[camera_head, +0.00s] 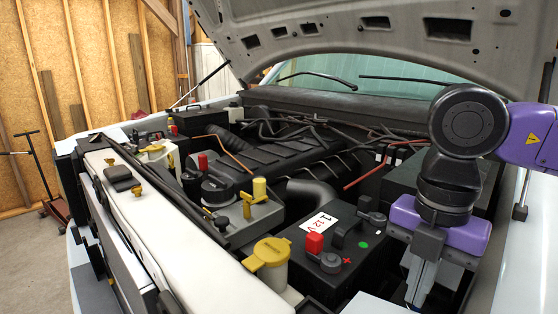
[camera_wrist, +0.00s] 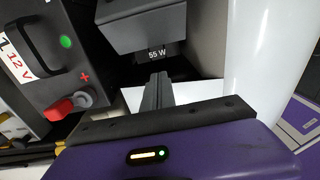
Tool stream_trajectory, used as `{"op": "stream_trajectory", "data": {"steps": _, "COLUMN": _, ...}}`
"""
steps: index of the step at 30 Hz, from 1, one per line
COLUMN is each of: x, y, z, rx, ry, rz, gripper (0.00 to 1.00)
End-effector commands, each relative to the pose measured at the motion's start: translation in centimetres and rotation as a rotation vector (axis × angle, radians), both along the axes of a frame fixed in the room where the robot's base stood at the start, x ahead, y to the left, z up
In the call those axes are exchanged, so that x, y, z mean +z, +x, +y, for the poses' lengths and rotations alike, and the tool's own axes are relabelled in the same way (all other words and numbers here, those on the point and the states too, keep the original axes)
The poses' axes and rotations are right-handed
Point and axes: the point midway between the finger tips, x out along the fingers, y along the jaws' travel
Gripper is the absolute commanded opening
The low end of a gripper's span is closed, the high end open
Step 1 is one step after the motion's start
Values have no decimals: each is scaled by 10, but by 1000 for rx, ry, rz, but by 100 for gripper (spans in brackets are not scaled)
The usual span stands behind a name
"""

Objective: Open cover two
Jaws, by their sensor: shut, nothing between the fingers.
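No part is legibly marked as cover two, so I cannot tell which one it is. My gripper (camera_head: 418,288) points down at the right front of the engine bay, just right of the black battery (camera_head: 345,262). In the wrist view my gripper's fingers (camera_wrist: 157,82) are together and hold nothing. Their tips are close to a dark grey box-shaped part (camera_wrist: 143,27) and a black part labelled "55 W" (camera_wrist: 157,54) below it. I cannot tell whether the tips touch either.
The battery carries a "1 12V" label, a red terminal cap (camera_head: 314,243) and a handle. A yellow cap (camera_head: 269,253) stands left of it. The raised hood (camera_head: 400,35) is overhead. A white curved panel (camera_wrist: 262,50) borders the fingers' right side.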

Motion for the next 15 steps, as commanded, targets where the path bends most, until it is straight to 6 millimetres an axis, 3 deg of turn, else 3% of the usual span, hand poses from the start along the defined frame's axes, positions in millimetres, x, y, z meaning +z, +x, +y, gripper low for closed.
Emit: {"op": "stream_trajectory", "data": {"steps": 15, "x": -6, "y": 0, "z": 0, "rx": -1, "ry": 0, "rz": 0, "gripper": 0}}
